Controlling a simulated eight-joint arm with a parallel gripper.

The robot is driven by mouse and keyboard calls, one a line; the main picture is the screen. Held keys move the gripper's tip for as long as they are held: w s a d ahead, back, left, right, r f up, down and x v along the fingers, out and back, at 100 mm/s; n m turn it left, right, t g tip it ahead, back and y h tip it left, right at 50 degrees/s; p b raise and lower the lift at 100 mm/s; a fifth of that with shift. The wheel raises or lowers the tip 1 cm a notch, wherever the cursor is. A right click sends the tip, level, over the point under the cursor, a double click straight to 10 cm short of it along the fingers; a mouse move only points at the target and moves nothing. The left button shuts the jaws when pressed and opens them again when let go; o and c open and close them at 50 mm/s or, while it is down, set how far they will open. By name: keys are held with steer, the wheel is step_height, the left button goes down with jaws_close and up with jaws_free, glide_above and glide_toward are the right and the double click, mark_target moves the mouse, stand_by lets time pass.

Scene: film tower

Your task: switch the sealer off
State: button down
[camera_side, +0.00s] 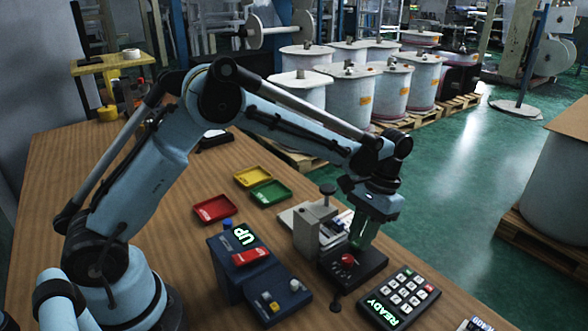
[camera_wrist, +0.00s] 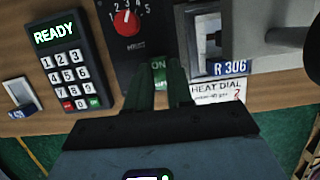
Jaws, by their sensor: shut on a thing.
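The sealer (camera_side: 318,230) is a grey press with a dark control box (camera_side: 370,262) at its front right. The red dial (camera_wrist: 127,22) on this box has numbers around it. Below the dial in the wrist view, a green switch (camera_wrist: 159,72) reads "ON". My gripper (camera_wrist: 160,78) has its two dark green fingers on either side of this switch, shut on it. In the side view my gripper (camera_side: 362,232) points down at the box, just behind the red dial. The fingers hide part of the switch, so its exact tilt cannot be told.
A keypad reading "READY" (camera_side: 400,296) lies right of the sealer. A blue box reading "UP" (camera_side: 232,272) stands to its left. Red (camera_side: 214,209), yellow (camera_side: 253,176) and green (camera_side: 270,193) trays lie behind. A "HEAT DIAL" card (camera_wrist: 216,91) sits beside the fingers.

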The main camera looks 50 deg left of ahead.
steer(key=c, duration=1)
jaws_free()
steer(key=v, duration=1.2)
steer(key=s+a+r+t, duration=0.4)
steer(key=s+a+t, duration=0.15)
steer(key=s, duration=0.35)
steer(key=s+a+f+t, duration=0.3)
steer(key=s+f+t, duration=0.2)
steer(key=s, duration=0.3)
steer(key=shift+s, duration=0.3)
